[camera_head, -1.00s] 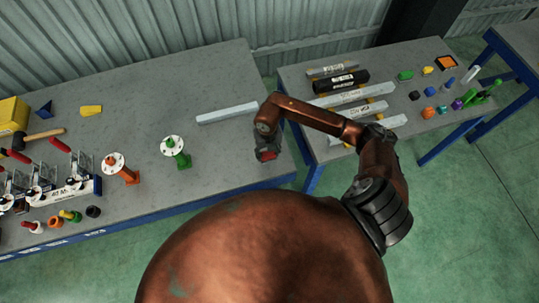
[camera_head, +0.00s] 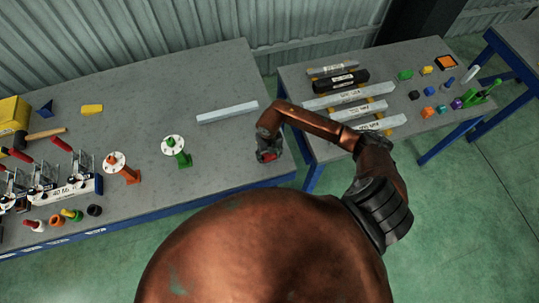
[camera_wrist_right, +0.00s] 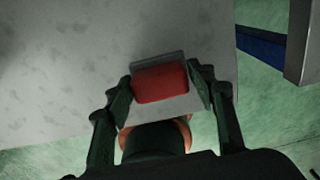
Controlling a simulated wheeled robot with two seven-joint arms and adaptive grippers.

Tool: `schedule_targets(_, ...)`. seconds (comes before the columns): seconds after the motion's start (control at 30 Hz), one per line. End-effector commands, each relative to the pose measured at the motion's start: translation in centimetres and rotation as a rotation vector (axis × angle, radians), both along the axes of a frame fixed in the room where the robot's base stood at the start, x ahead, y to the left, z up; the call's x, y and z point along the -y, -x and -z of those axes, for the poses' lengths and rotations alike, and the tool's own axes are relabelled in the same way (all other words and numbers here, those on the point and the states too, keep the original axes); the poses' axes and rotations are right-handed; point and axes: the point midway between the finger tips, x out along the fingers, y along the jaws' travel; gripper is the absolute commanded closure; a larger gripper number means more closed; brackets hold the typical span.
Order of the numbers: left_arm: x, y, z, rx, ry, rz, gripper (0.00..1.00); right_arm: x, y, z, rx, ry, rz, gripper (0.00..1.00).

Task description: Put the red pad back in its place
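The red pad (camera_wrist_right: 160,82) is between the two fingers of my right gripper (camera_wrist_right: 162,88), with a grey strip along its far edge. Both fingers appear to meet its sides, so the gripper looks shut on it. In the head view, the right gripper (camera_head: 268,154) is over the near right corner of the large grey table (camera_head: 225,150), and a little red of the pad (camera_head: 269,156) shows under it. Whether the pad touches the tabletop is hard to tell. My left gripper is not in view.
A pale bar (camera_head: 227,112) lies behind the gripper. A green stand with a white disc (camera_head: 176,150) and an orange one (camera_head: 122,168) stand left. A second table (camera_head: 400,85) with bars and small coloured parts is right, across a gap.

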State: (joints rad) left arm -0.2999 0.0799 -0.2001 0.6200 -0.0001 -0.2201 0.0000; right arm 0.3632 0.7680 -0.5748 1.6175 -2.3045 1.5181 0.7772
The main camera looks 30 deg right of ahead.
Motion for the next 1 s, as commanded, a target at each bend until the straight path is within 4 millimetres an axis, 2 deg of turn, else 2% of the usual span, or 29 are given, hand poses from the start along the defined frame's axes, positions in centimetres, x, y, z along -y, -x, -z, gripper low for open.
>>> schedule_targets(0.13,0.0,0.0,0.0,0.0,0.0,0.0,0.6,0.0,0.0,0.0,0.0,0.0,0.0,0.38)
schedule_targets(0.37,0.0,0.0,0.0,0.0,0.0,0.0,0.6,0.0,0.0,-0.1,0.0,0.0,0.0,0.38)
schedule_targets(0.53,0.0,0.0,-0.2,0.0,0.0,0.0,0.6,0.0,-0.2,-1.1,0.004,0.0,0.0,0.38)
schedule_targets(1.0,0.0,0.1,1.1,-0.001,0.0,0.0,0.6,0.1,-0.1,-10.1,0.004,0.002,-0.001,0.38)
